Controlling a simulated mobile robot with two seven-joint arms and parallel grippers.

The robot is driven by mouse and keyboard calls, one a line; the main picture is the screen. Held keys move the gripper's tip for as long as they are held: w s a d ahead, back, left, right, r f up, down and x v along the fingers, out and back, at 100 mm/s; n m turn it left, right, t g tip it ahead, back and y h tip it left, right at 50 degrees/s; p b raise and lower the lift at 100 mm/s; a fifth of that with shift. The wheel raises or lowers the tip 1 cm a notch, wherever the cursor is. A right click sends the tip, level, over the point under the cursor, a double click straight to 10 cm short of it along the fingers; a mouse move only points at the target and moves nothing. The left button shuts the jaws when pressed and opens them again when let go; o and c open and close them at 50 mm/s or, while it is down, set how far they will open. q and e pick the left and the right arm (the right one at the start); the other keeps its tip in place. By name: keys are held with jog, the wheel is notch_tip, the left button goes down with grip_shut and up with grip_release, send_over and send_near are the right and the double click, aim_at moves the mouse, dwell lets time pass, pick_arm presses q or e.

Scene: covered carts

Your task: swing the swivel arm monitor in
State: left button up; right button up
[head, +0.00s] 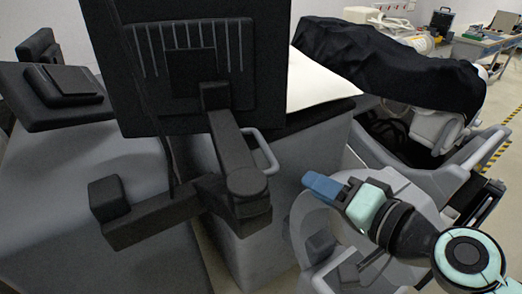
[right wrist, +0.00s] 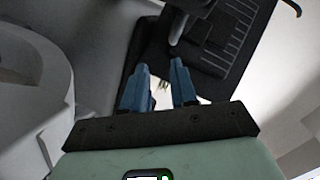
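The swivel arm monitor (head: 135,90) shows its black, ribbed back at the upper left of the head view. It hangs on a jointed black swivel arm (head: 232,145) fixed to a grey cart. My right gripper (head: 318,186) is to the right of the swivel arm, apart from it and lower than the monitor. In the right wrist view its two blue fingers (right wrist: 159,68) stand apart with nothing gripped. The monitor's ribbed back (right wrist: 222,42) shows beyond the fingertips. The monitor's screen side is hidden. My left gripper is not in view.
The grey cart (head: 70,205) fills the lower left, with a curved handle (head: 265,152) behind the swivel arm. A black cover (head: 400,65) drapes equipment at the upper right. A yellow-black floor stripe (head: 495,155) runs along the right.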

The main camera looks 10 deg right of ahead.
aim_at(271, 154)
jog(key=x, duration=0.4)
jog(key=r+x, duration=0.1)
jog(key=x, duration=0.3)
jog(key=a+r+p+x, duration=0.1)
jog(key=x, duration=0.3)
jog(key=shift+w, duration=0.1)
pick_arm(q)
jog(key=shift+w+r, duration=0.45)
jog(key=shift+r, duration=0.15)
